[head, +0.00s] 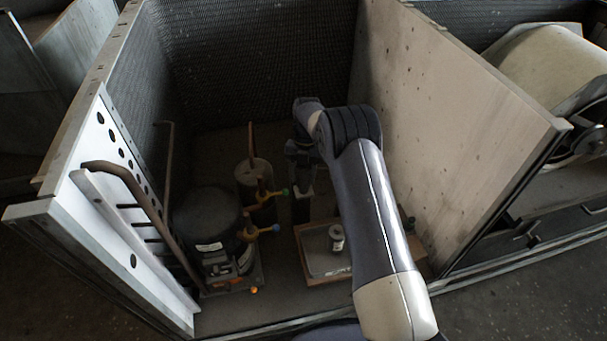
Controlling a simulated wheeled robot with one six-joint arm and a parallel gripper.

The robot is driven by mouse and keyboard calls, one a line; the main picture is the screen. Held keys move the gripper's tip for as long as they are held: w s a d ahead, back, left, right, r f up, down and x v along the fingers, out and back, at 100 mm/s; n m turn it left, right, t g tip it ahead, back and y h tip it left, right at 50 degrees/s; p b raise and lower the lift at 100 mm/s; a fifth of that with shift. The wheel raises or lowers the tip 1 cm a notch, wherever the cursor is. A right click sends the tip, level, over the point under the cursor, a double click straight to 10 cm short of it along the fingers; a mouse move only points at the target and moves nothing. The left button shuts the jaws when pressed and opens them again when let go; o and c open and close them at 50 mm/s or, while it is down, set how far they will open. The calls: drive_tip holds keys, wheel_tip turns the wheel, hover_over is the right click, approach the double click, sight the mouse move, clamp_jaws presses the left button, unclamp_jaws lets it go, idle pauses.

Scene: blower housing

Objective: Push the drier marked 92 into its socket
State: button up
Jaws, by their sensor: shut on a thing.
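My gripper (300,178) points down inside the housing, left of my forearm. It is shut on a narrow dark upright piece (301,208) with a light band near its top, which I take to be the drier. No number can be read on it. Its lower end is in shadow, and I cannot tell whether it touches a socket. No socket can be made out clearly. A small silver cylinder (337,238) stands on a shallow wood-rimmed tray (312,280) in front of the gripper; its marking is not legible either.
A black compressor (208,225) and a grey cylinder (255,178) stand left of the gripper, with brass valves (262,231) between. A bent pipe (150,200) runs along the white perforated panel (105,150). A tall pale wall (455,120) closes the right side.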

drive_tip(key=shift+f, duration=0.2)
drive_tip(key=shift+f+b, duration=0.3)
drive_tip(key=shift+b, duration=0.1)
drive_tip(key=shift+f, duration=0.1)
idle(0.6)
idle(0.5)
drive_tip(key=o, duration=1.3)
drive_tip(key=shift+c, duration=0.2)
drive_tip(key=shift+a, duration=0.1)
drive_tip(key=shift+c, duration=1.2)
drive_tip(key=shift+o, duration=0.3)
